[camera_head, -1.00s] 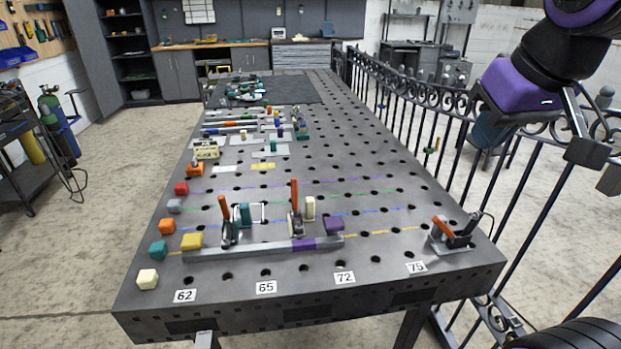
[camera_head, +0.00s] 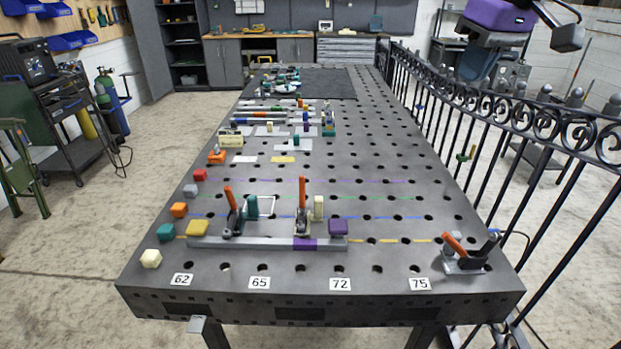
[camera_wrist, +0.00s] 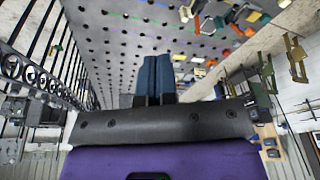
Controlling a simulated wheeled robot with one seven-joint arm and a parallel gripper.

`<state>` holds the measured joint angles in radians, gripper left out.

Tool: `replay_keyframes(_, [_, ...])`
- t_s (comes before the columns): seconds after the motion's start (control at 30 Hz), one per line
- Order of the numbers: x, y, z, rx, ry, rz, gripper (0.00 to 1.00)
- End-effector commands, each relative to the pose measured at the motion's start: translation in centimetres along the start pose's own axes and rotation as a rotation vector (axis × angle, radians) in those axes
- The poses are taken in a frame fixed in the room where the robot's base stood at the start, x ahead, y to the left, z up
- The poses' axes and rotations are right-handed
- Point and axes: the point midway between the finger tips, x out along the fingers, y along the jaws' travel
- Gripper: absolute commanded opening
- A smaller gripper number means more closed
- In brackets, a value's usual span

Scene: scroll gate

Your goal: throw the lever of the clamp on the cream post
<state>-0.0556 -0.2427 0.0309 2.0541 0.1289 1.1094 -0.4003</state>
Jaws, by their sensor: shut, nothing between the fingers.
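The cream post (camera_head: 318,208) stands at the near part of the table. A clamp (camera_head: 302,222) with an upright orange lever (camera_head: 302,192) is just left of it, by the purple section of a grey bar. A second clamp (camera_head: 233,222) with an orange lever (camera_head: 229,197), leaning slightly, stands by a teal post (camera_head: 251,207). My gripper (camera_wrist: 156,58) shows as two dark blue fingers side by side, shut and empty, in the wrist view. It is apart from the clamps. Its fingertips are not clear in the head view, where my purple arm is at the top right.
A grey bar (camera_head: 270,243) runs along the near side, with a yellow block (camera_head: 197,229) and a purple block (camera_head: 338,227) by its ends. Another clamp (camera_head: 468,256) with a tilted orange lever is at the right corner. An iron fence (camera_head: 480,110) lines the right side.

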Motion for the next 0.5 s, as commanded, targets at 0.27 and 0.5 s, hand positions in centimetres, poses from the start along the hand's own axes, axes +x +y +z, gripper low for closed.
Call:
replay_keyframes(0.27, [3.2,0.7,-9.4,-0.199,-0.076,-0.117,0.0])
replay_keyframes(0.5, [7.7,0.8,-16.6,-0.369,-0.121,-0.232,0.0])
